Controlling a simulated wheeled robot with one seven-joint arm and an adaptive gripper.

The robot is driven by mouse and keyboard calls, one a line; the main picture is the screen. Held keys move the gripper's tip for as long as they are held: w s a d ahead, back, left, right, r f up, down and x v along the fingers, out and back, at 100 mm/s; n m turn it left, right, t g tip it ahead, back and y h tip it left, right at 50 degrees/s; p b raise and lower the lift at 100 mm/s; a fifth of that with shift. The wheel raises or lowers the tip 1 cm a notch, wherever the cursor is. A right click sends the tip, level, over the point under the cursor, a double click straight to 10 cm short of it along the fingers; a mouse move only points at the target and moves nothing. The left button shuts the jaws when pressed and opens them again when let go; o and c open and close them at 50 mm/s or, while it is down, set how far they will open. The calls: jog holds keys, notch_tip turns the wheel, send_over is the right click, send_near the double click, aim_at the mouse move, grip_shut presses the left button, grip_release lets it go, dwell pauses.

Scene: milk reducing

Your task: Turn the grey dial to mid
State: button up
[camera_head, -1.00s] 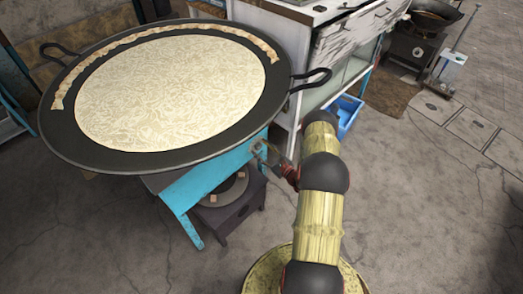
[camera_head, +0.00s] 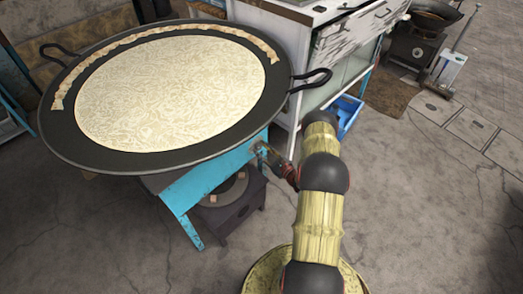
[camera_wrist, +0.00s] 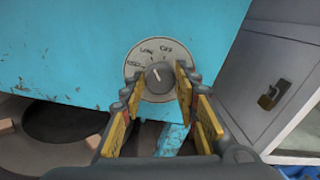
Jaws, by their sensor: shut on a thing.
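The grey dial (camera_wrist: 159,78) sits in a round pale plate (camera_wrist: 132,67) on the blue stand (camera_wrist: 60,45). Its white mark points up and a little left, roughly towards the LOW label. OFF is at the upper right of the plate, and another label at the left is too blurred to read surely. My gripper (camera_wrist: 161,90) has its yellow-padded fingers on both sides of the dial, shut on it. In the head view my gripper (camera_head: 263,152) is at the right side of the blue stand (camera_head: 213,178), and the dial cannot be made out there.
A large black pan (camera_head: 263,105) with pale liquid covers the stand. Its right handle (camera_head: 313,80) juts out above and beyond my gripper. A dark burner (camera_head: 228,205) is underneath. A white cabinet (camera_head: 290,45) stands behind, with a blue bin (camera_head: 347,113).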

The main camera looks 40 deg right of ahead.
jog(key=shift+n, duration=0.3)
jog(key=n+b, duration=0.1)
jog(key=n, duration=0.3)
jog(key=shift+a+f+b, duration=0.1)
jog(key=shift+f+b, duration=0.1)
jog(key=shift+b, duration=0.2)
jog(key=shift+n+t+b, duration=0.3)
jog(key=shift+n+b, duration=0.2)
jog(key=shift+n, duration=1.1)
jog(key=o, duration=1.2)
jog(key=shift+c, duration=0.2)
jog(key=s, duration=1.2)
jog(key=shift+f, duration=0.25)
